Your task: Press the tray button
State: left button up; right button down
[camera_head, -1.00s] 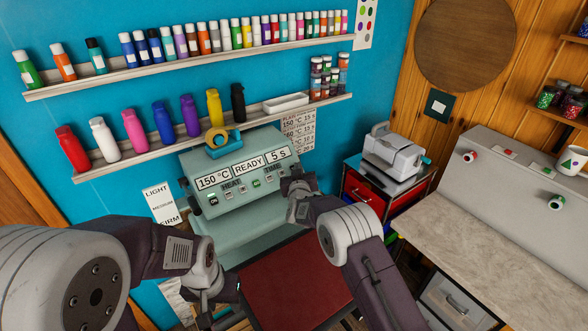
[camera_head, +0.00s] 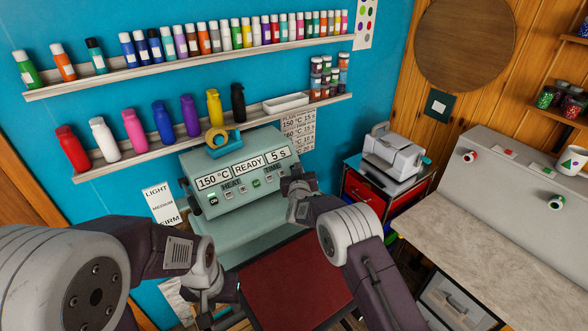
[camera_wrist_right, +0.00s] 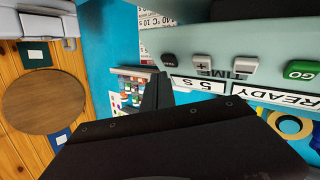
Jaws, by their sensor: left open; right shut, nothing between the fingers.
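The pale green heat press (camera_head: 245,190) stands against the blue wall, its displays reading 150 °C, READY and 5 S. In the right wrist view its panel shows a green GO button (camera_wrist_right: 302,70), two grey time buttons (camera_wrist_right: 223,64) and a dark button (camera_wrist_right: 168,60) at the end of the row. I cannot read that button's marking. My right gripper (camera_head: 286,181) is shut and empty at the panel's right end; its dark fingers (camera_wrist_right: 157,92) lie close to the dark button. I cannot tell whether they touch. My left gripper (camera_head: 225,303) is open and low, in front of the press.
A dark red pad (camera_head: 292,282) lies in front of the press. A red drawer cart (camera_head: 362,190) with a grey-white machine (camera_head: 393,152) stands to the right, beside a pale worktop (camera_head: 485,240). Shelves of bottles (camera_head: 190,120) line the wall above.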

jog(key=shift+w+a+f+b, duration=0.2)
jog(key=shift+w+f+b, duration=0.05)
jog(key=shift+f+b, duration=0.05)
jog(key=shift+w+a+f+b, duration=0.15)
jog(key=shift+w+f+b, duration=0.05)
jog(key=shift+f+b, duration=0.2)
dwell(0.7)
jog(key=shift+s+d+r+p, duration=0.35)
jog(key=shift+s+r+p, duration=0.1)
jog(key=shift+r, duration=0.25)
jog(key=s+d+r+p, duration=0.1)
jog(key=s+d+r, duration=0.1)
jog(key=s+r, duration=0.1)
jog(key=shift+r+p, duration=0.25)
jog(key=shift+p, duration=0.1)
dwell(0.3)
dwell(2.4)
